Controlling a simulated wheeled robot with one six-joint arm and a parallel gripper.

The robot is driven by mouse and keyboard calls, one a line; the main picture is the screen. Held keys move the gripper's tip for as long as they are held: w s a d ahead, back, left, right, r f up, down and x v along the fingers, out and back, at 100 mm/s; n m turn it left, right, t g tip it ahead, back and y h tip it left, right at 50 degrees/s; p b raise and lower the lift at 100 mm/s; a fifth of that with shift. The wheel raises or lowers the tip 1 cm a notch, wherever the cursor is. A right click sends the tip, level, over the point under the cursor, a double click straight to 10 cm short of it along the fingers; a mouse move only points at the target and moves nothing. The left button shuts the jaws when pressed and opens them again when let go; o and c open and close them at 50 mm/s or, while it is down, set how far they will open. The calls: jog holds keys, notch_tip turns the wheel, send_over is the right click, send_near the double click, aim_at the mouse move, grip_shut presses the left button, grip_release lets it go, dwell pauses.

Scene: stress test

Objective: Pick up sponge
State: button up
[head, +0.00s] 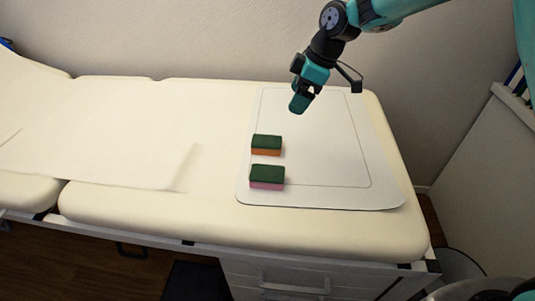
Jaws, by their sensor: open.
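Two sponges lie on a white mat (330,199) in the head view. One sponge (266,145) has a dark green top and an orange side. The other sponge (267,177) has a dark green top and a pink side, and lies nearer the front edge with a small gap between them. My gripper (299,103) is above the far part of the mat, behind and to the right of both sponges, touching neither. It is open, with nothing seen in it. The gap between its fingers is hard to see from this angle.
The mat lies on a cream padded bench (130,210), with a pale sheet (95,145) on its left part. A plain wall stands close behind the bench. A white cabinet (490,165) stands at the right. The right part of the mat is clear.

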send_near(267, 141)
jog(key=x, duration=0.5)
jog(key=shift+s+d+f, duration=0.1)
jog(key=shift+d+f, duration=0.2)
jog(key=shift+d, duration=0.05)
jog(key=x, duration=0.4)
jog(key=shift+a+r, duration=0.1)
jog(key=shift+a, duration=0.3)
jog(key=shift+w+a+f, duration=0.2)
jog(key=shift+w+f, duration=0.05)
jog(key=shift+f, duration=0.25)
jog(key=c, duration=1.1)
jog(key=shift+o, duration=0.2)
jog(key=shift+r, duration=0.15)
notch_tip(267, 141, up, 20)
jog(key=p, duration=0.1)
